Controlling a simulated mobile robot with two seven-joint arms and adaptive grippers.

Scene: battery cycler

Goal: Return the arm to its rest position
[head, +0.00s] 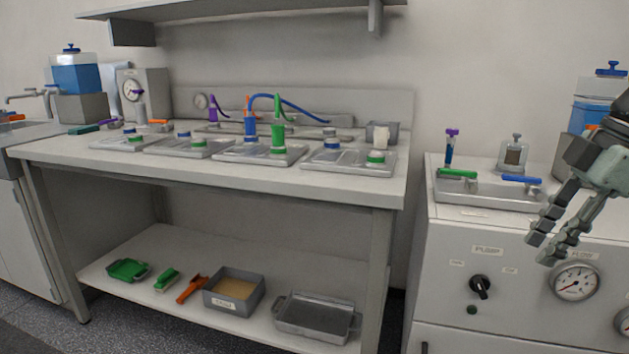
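My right gripper (548,243) shows at the right edge of the head view. It hangs in front of the pump cabinet (450,235), pointing down and left. Its two grey fingers lie near each other, with a narrow gap at the tips, and I see nothing between them. The gripper's upper part and arm are cut off by the right edge of the picture. My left gripper is not in this view.
A workbench (225,178) with several metal trays, coloured tubes and a blue hose (290,104) fills the middle. Its lower shelf holds a sand box (234,302) and an empty tray (316,325). A pressure gauge (575,281) sits below my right gripper.

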